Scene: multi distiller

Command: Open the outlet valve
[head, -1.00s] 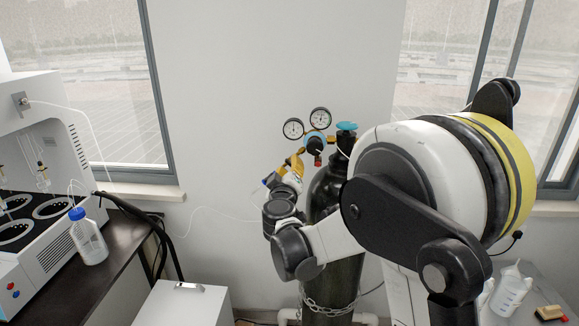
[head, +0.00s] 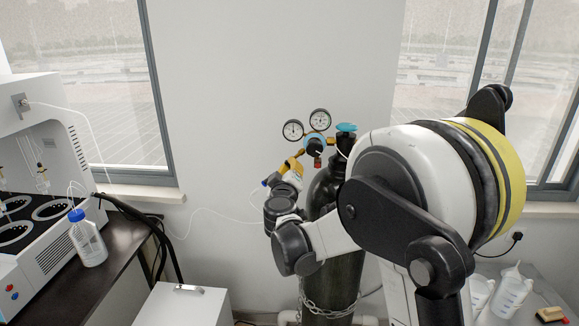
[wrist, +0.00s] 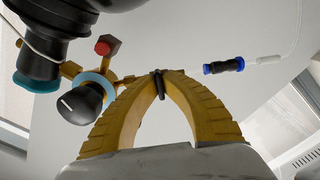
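The gas regulator with two round gauges (head: 306,124) sits at the top of a dark gas cylinder (head: 326,190). In the wrist view its brass body has a black knob (wrist: 82,103) and a red-tipped port (wrist: 104,45). A small black piece (wrist: 158,86), seemingly the outlet valve's handle, stands between my yellow fingertips. My gripper (wrist: 160,74) looks shut on it, its fingers arched together. The blue-and-black outlet connector (wrist: 224,66) lies beyond the fingers to the right, with a pale tube. The valve body between brass and connector is mostly hidden behind the fingers.
A teal handwheel (head: 346,128) tops the cylinder, close to my arm. A chain (head: 328,308) wraps the cylinder low down. A thin tube crosses the wall to the left. A bench with a blue-capped bottle (head: 88,238) and a white box (head: 182,305) stand left.

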